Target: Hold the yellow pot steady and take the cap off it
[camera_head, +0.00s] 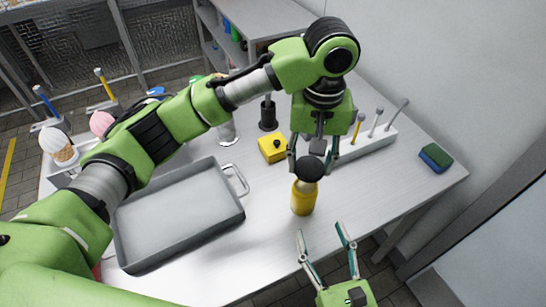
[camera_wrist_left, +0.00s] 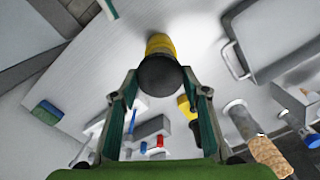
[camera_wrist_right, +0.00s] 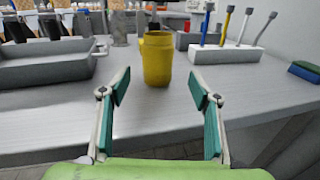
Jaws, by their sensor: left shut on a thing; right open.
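The yellow pot (camera_head: 303,198) stands upright on the table; it also shows in the right wrist view (camera_wrist_right: 157,62), its top rim bare there. The round black cap (camera_head: 311,166) is between the fingers of my left gripper (camera_head: 310,170), which is shut on it, above the pot. In the left wrist view the cap (camera_wrist_left: 158,76) covers much of the pot (camera_wrist_left: 159,44). Any gap between cap and pot is hard to measure. My right gripper (camera_head: 322,233) is open and empty in front of the pot, its fingers (camera_wrist_right: 159,87) apart and not touching it.
A grey tray (camera_head: 180,262) lies to the pot's left. Behind stand a yellow box (camera_head: 272,148) with a black knob and a white rack (camera_head: 368,150) with several upright tools. A green and blue sponge (camera_head: 436,157) lies at the right. The table's front edge is near the pot.

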